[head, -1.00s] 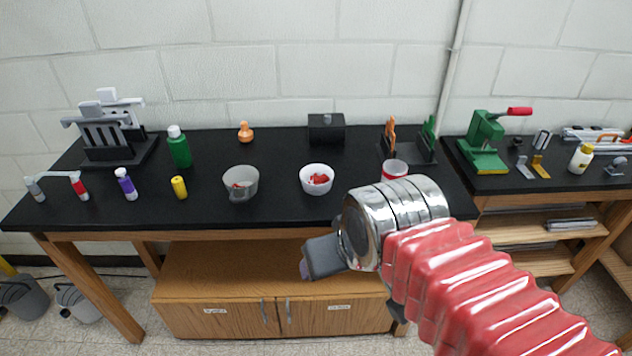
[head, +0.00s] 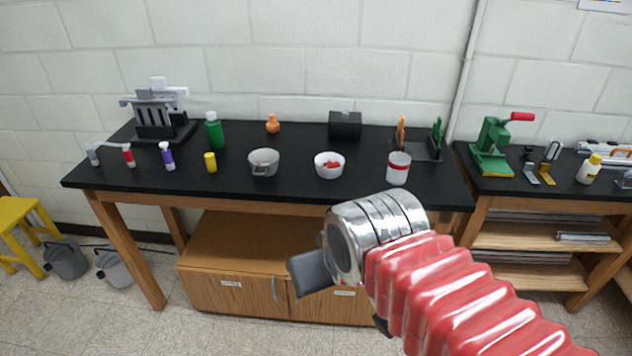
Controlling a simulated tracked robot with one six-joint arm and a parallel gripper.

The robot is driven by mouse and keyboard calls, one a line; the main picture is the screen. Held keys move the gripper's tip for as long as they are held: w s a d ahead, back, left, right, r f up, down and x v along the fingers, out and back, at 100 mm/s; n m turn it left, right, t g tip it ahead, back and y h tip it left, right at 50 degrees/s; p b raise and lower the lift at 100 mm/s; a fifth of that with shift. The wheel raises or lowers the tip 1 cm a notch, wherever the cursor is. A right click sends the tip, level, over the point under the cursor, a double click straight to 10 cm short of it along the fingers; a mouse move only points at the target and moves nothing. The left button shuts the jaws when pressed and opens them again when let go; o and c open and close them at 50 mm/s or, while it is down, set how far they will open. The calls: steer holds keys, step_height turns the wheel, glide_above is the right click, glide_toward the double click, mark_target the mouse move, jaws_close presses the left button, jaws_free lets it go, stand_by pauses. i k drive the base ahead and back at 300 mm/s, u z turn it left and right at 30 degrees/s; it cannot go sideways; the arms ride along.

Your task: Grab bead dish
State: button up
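A small white dish (head: 329,168) with red pieces in it, likely the bead dish, stands upright on the black tabletop, near the middle. A grey cup (head: 263,164) stands to its left, and a white cup with a red band (head: 398,170) to its right. My gripper (head: 312,273) is in front of and below the table edge, apart from the dish, at the end of my red-sleeved arm. One dark grey finger shows clearly; the rest is hidden behind the silver wrist, so its opening cannot be made out.
The black table (head: 300,196) holds a green bottle (head: 214,132), a yellow bottle (head: 211,163), an orange bottle (head: 272,125) and a black box (head: 345,125) around the dish. A wooden cabinet (head: 230,290) stands beneath. A yellow stool (head: 25,220) is at far left.

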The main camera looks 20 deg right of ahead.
mark_target(320, 159)
steer(key=u, duration=0.35)
steer(key=k, duration=0.8)
steer(key=u, duration=0.5)
steer(key=i, duration=1.65)
steer(key=z, duration=0.9)
steer(key=i, duration=0.6)
steer(key=z, duration=0.3)
